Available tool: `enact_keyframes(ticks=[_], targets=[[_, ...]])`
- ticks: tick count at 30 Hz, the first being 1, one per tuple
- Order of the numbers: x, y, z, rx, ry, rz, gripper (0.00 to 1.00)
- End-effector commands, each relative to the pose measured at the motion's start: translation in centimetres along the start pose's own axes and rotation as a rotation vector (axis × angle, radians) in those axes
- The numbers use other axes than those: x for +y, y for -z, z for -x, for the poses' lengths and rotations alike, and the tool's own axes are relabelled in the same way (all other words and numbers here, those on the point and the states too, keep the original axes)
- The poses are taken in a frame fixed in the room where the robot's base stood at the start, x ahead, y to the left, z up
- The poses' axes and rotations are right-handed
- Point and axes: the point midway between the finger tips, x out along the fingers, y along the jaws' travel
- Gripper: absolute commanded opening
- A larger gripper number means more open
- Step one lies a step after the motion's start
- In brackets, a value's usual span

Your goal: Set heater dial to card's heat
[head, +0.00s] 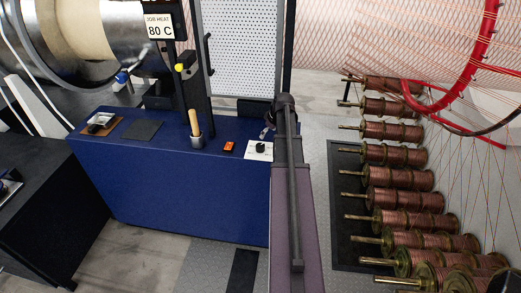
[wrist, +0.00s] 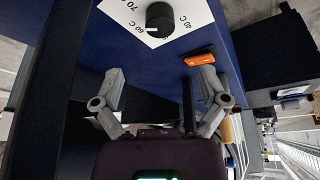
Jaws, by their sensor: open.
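The card (head: 159,29) at the top of the head view reads "JOB HEAT 80 C". The heater dial (wrist: 160,18) is a black round knob on a white plate (wrist: 186,12) with printed marks, of which 40 C, 60 C and part of 70 show. Its white pointer line appears to face the 60 C mark. The dial also shows small on the blue bench in the head view (head: 262,147). My gripper (wrist: 161,76) is open and empty, its two fingers spread below the dial in the wrist view, apart from it. The 80 mark is out of view.
An orange switch-like block (wrist: 199,56) sits beside the dial plate, close to the right fingertip. On the blue bench (head: 170,190) are a wooden-handled tool (head: 194,124) and a dark pad (head: 143,131). Copper spools (head: 395,152) stand at the right.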

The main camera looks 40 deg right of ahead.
Motion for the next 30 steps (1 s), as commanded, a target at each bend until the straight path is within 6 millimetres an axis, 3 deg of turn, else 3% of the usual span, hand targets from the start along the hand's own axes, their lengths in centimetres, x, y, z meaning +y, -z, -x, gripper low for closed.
enact_keyframes(ticks=[30], targets=[[0.0,-0.1,-8.7,0.0,0.0,0.0,0.93]])
